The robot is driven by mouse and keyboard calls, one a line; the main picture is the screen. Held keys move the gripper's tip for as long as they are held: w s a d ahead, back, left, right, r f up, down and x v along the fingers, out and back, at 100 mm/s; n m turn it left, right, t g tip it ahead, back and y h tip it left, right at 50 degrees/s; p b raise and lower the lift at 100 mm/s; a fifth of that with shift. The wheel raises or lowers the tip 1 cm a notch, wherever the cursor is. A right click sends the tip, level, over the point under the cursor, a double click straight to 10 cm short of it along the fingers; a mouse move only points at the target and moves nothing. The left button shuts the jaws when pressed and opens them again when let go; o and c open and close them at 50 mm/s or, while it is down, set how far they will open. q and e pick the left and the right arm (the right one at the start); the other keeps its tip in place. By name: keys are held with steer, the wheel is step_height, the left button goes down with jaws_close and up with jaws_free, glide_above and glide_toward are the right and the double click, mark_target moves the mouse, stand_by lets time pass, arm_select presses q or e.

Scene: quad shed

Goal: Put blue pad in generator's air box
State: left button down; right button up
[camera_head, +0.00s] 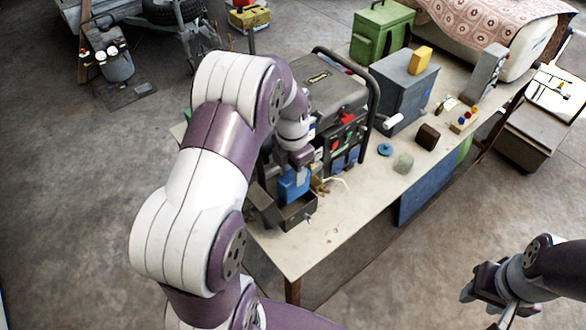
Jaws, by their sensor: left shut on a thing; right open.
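The blue pad (293,185) is held upright in my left gripper (299,167), which is shut on it. The pad is over or partly inside the open dark air box (297,213) at the generator's near left end; I cannot tell whether it touches the box. The box's lid (265,205) is swung open to the left. The generator (330,88) stands on the table in a black tube frame, partly hidden by my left arm. My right gripper (489,294) is open and empty, low at the right, off the table.
The table (330,235) also holds a grey box (402,90) with a yellow block (420,60), a green case (380,32), a blue disc (385,149), a pale green lump (403,163) and a dark brown block (427,136). The table's near edge is mostly clear.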

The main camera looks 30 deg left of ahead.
arm_select(q)
steer(key=shift+f, duration=0.75)
step_height(320, 180, down, 4)
steer(key=shift+w+a+r+b, duration=0.1)
steer(key=shift+w+b, duration=0.05)
steer(key=shift+b, duration=1.05)
steer(key=shift+f+b, duration=0.35)
steer(key=shift+f, duration=0.35)
arm_select(e)
steer(key=shift+w+f, duration=0.1)
steer(key=shift+f, duration=1.85)
arm_select(q)
steer(key=c, duration=0.6)
jaws_free()
steer(key=shift+r, duration=0.15)
arm_select(e)
steer(key=shift+r, duration=0.1)
arm_select(q)
step_height(320, 180, up, 8)
steer(key=p, duration=0.7)
arm_select(e)
step_height(320, 180, up, 7)
